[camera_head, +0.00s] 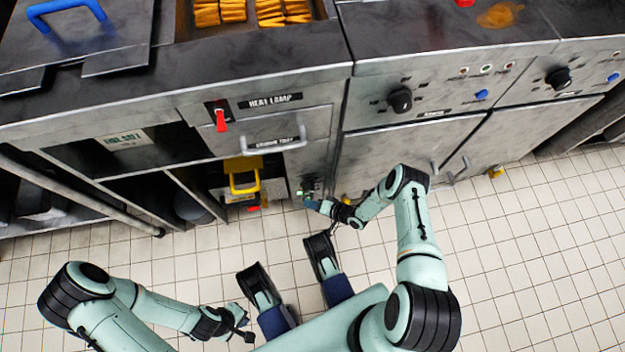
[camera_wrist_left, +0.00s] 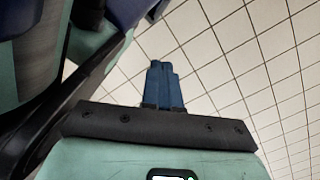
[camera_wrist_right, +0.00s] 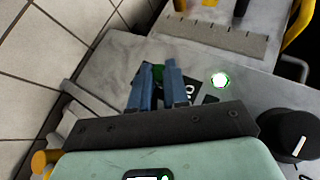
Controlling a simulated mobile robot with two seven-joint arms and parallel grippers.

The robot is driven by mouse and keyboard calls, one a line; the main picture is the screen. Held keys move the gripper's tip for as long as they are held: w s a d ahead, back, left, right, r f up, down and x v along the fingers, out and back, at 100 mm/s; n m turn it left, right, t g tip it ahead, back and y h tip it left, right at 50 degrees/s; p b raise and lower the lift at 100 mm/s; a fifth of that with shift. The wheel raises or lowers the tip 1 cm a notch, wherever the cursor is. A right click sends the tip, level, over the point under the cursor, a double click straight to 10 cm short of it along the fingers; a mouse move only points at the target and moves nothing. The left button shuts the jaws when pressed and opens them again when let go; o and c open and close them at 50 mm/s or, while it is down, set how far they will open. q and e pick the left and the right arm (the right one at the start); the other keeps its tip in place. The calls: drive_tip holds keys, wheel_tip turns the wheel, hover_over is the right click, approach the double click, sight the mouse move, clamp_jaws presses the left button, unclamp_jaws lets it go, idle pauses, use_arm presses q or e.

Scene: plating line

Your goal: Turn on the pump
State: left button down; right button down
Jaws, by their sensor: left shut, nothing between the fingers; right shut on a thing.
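My right gripper (camera_head: 312,204) is low at the front of the cabinet, at a small control panel (camera_head: 318,186). In the right wrist view its blue fingers (camera_wrist_right: 164,72) are closed on a small green part (camera_wrist_right: 158,73), probably a switch, mostly hidden by the fingers. A round white light with a green rim (camera_wrist_right: 220,80) shows beside it on the metal panel. A dark label is partly covered by the fingers. My left gripper (camera_head: 246,328) is shut and empty over the floor; its blue fingers (camera_wrist_left: 162,68) are together.
A black knob (camera_wrist_right: 290,133) and a yellow part (camera_wrist_right: 45,162) are near my right gripper. A red heat lamp switch (camera_head: 220,120) is above. The tiled floor (camera_head: 540,250) is open.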

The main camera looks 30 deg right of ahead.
idle(0.3)
drive_tip(key=c, duration=1.1)
unclamp_jaws()
drive_tip(key=shift+d+r, duration=0.1)
use_arm(q)
drive_tip(key=w+d+r+t+p, duration=0.1)
drive_tip(key=w+r+t+p, duration=0.1)
drive_tip(key=w+r+p, duration=0.2)
drive_tip(key=w, duration=0.3)
drive_tip(key=shift+w+r+m+t, duration=0.25)
drive_tip(key=shift+w+m+t, duration=0.05)
drive_tip(key=shift+t, duration=0.1)
use_arm(e)
drive_tip(key=v, duration=1.3)
drive_tip(key=shift+s+r, duration=0.1)
